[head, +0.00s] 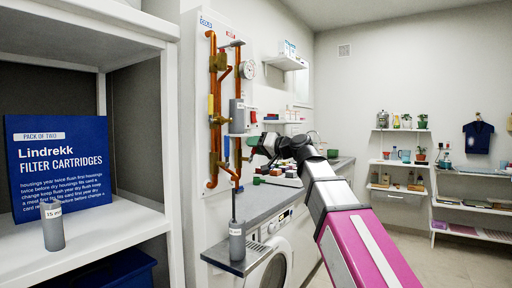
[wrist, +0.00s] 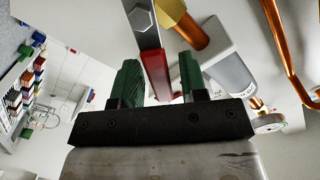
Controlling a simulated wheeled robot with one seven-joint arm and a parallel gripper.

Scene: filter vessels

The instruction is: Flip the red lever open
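The red lever (wrist: 156,72) shows in the wrist view as a flat metal bar with a red grip, bolted at its top end near a brass fitting. Its red end reaches down between the two green fingers of my gripper (wrist: 160,80). The fingers stand apart on either side of it, with a narrow gap on the right; contact on the left is unclear. In the head view my gripper (head: 254,144) is at the copper pipework on the wall panel, right of the pipes. I cannot make out the lever clearly there.
Copper pipes (head: 213,75) with brass valves and a gauge (head: 248,69) run up the panel. A grey vessel (head: 237,115) hangs close to my gripper. White shelving (head: 168,130) with a blue box (head: 60,165) is at left.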

